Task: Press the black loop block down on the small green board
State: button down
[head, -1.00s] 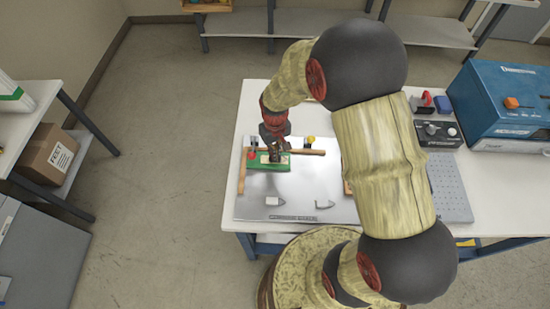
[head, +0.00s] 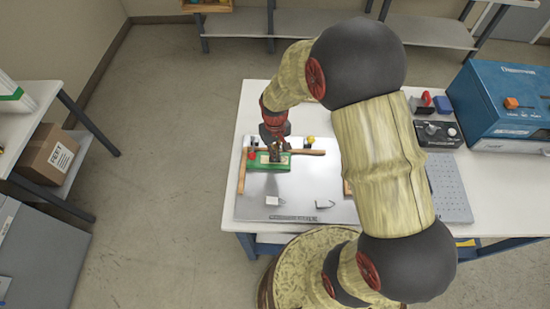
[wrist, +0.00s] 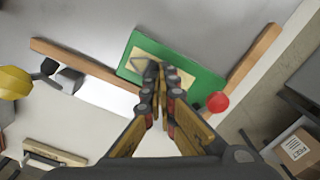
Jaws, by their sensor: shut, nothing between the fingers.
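The small green board (head: 254,165) lies near the left end of the silver plate, with a pale patch in its middle. It also shows in the wrist view (wrist: 203,80). My gripper (head: 275,157) is shut and empty, pointing down over the middle of the board. In the wrist view its fingertips (wrist: 161,68) meet over the pale patch. I cannot tell whether they touch anything. The black loop block is not clearly seen; a small dark shape at the fingertips may be part of it, mostly hidden by the fingers.
A red knob (head: 251,155) is at the board's left end. A yellow knob (head: 310,140) stands behind to the right. Wooden strips (head: 241,172) edge the silver plate (head: 300,187). The plate's front is mostly clear, with small light pieces. A blue machine (head: 497,100) stands at the right.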

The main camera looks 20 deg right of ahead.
jog(key=shift+s, duration=0.15)
jog(key=shift+r+p, duration=2.5)
jog(key=shift+r, duration=1)
jog(key=s+r+m+t+b, duration=0.1)
jog(key=s+r+t+b, duration=0.4)
jog(key=s+r, duration=1.3)
notch_tip(320, 180, up, 4)
jog(key=b, duration=0.4)
jog(key=shift+s+f+t, duration=0.15)
jog(key=shift+f+t, duration=0.05)
jog(key=shift+t, duration=0.1)
jog(key=c, duration=2.6)
grip_release()
